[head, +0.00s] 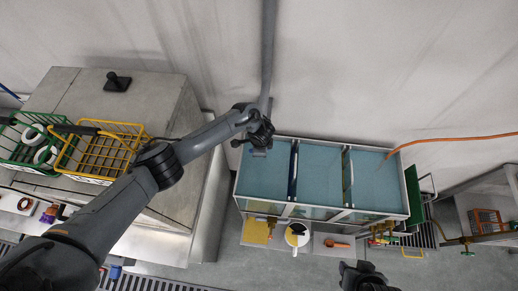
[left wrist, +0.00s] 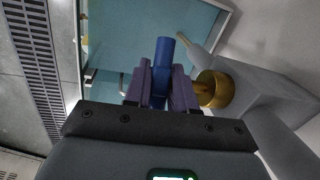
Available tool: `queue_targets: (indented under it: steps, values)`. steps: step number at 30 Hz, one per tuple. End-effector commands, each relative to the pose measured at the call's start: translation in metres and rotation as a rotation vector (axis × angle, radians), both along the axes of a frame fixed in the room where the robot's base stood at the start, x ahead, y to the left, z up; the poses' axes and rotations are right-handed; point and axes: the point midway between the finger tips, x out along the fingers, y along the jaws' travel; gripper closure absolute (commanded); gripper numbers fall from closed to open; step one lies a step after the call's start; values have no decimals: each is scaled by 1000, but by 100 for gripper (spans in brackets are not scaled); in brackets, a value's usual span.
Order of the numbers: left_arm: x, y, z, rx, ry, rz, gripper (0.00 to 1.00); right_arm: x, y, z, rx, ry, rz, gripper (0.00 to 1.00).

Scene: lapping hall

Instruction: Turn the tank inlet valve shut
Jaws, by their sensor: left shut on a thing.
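My left gripper (head: 262,138) is at the back left corner of the blue-water tank (head: 408,190), by the foot of a grey vertical pipe (head: 268,50). In the left wrist view its two fingers (left wrist: 161,88) are shut on a blue lever handle (left wrist: 164,52), whose end sticks up past them. A brass valve body (left wrist: 214,89) sits just right of the fingers, against a grey pipe. In the head view the gripper hides the valve. My right gripper (head: 364,277) is at the bottom edge, apart from the tank; its fingers are not clear.
The tank has several water-filled sections with upright dividers. A grey bench (head: 150,95) with a yellow basket (head: 105,150) and a green basket (head: 22,140) stands left. A yellow cloth (head: 256,231), a white container (head: 298,235) and an orange tool (head: 337,244) lie in front. An orange hose (head: 450,138) runs right.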

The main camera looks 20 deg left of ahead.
Motion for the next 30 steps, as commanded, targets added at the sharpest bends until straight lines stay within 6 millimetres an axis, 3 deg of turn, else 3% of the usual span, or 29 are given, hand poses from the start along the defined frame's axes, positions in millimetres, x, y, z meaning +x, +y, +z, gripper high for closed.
queue_targets:
  steps: [8, 21, 30]
  values:
    - [0, -3, -1, 159, 42, 0, 100, 0, 0, -3, 0, 0, 0, 57]
    - [0, -2, -6, 449, 118, 1, 100, 0, 0, -38, 0, 0, -1, 57]
    - [0, -2, -3, 539, 142, 2, 100, 0, 0, -51, 1, 1, -1, 57]
